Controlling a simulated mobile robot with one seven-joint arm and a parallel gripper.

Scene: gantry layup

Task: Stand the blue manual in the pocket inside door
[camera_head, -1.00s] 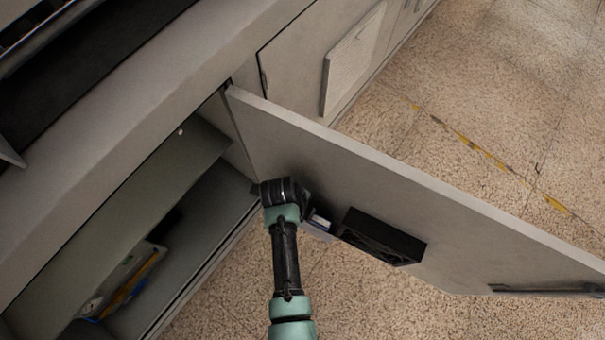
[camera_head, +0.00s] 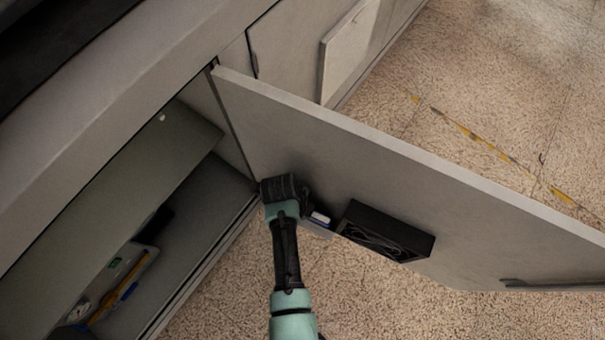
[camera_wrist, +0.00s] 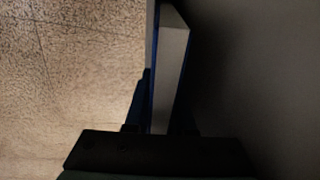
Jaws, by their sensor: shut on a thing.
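The blue manual (camera_wrist: 171,70) is between my gripper's fingers (camera_wrist: 165,108) in the wrist view, with its pale page edge and blue cover showing. In the head view a small blue-and-white part of the manual (camera_head: 320,218) shows beside my gripper; my wrist hides the rest. My gripper is shut on the manual, close to the inner face of the open door (camera_head: 330,160). The black pocket (camera_head: 385,232) is fixed on that face, to the right of the manual and apart from it. Its opening shows dark lines inside.
The open cabinet (camera_head: 205,205) is at the left, with a shelf and a tray (camera_head: 120,275) of tools inside. A handle (camera_head: 555,284) is near the door's far end.

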